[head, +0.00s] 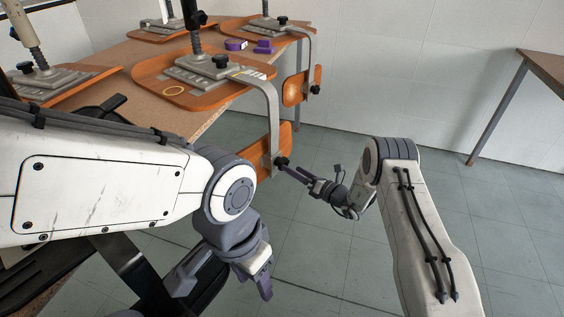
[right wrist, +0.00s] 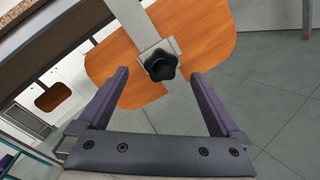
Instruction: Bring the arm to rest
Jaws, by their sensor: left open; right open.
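My right gripper (head: 288,168) is in the middle of the head view, its fingers pointing left at a black knob (head: 281,162) on a chair's metal bracket. In the right wrist view my right gripper (right wrist: 162,95) has its purple fingers spread wide, with nothing held. The black star knob (right wrist: 161,66) shows beyond and between them, in front of an orange wooden panel (right wrist: 120,60). I cannot tell whether the fingers touch anything. My left gripper (head: 262,285) is low in the head view, pointing down over the floor; its jaws are partly hidden and it holds nothing visible.
Stripped chairs lie upside down on a wooden table (head: 152,113), with orange seats (head: 222,93) and metal brackets. Another table (head: 545,66) stands at the right wall. The tiled floor (head: 325,240) is open.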

